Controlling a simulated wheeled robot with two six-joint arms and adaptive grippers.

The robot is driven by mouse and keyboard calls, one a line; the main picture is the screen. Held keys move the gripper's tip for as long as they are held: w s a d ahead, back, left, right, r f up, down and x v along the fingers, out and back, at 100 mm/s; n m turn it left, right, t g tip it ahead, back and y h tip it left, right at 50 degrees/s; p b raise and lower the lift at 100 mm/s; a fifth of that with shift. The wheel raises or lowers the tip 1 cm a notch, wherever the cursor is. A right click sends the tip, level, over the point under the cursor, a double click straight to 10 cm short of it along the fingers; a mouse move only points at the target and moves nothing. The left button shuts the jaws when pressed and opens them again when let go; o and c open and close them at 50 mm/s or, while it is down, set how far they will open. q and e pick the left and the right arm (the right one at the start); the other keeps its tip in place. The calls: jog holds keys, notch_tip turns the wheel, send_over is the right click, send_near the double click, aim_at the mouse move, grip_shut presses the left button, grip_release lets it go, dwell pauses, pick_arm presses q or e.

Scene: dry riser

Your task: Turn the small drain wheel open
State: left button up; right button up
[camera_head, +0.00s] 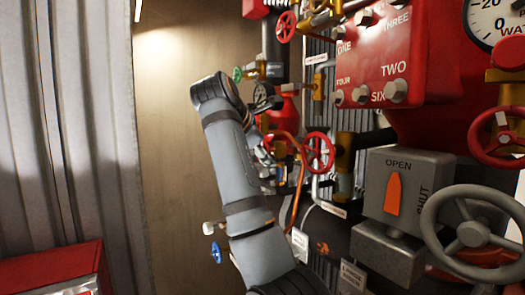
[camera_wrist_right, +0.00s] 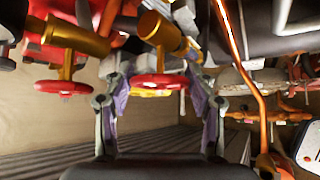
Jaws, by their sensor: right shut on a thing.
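In the right wrist view a small red handwheel (camera_wrist_right: 158,80) on a brass valve (camera_wrist_right: 160,32) sits between the fingers of my right gripper (camera_wrist_right: 155,88). The gripper is shut on this wheel, with one finger on each side. In the head view my right arm reaches up across the middle and hides most of the gripper and what it holds. A red handwheel (camera_head: 318,152) shows just right of the arm; I cannot tell whether it is the held one. No label naming the drain wheel is readable. My left gripper is not in view.
Another red wheel (camera_wrist_right: 62,87) is close on the left in the wrist view, and an orange pipe (camera_wrist_right: 243,70) runs on the right. In the head view a grey OPEN/SHUT box (camera_head: 395,190) and a large grey handwheel (camera_head: 472,234) stand at the right.

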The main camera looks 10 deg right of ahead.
jog(key=g+p, duration=0.1)
jog(key=p, duration=0.1)
jog(key=n+g+p, duration=0.1)
jog(key=p, duration=0.2)
jog(key=n+g+h+p, duration=0.1)
jog(key=p, duration=0.2)
jog(key=shift+r+g, duration=0.25)
jog(key=shift+g, duration=0.05)
jog(key=shift+w+f+p, duration=0.1)
jog(key=shift+f+p, duration=0.1)
jog(key=shift+p, duration=0.15)
jog(key=shift+f, duration=0.25)
jog(key=o, duration=0.8)
jog(key=shift+o, duration=0.5)
jog(key=shift+d, duration=0.1)
jog(key=shift+r, duration=0.1)
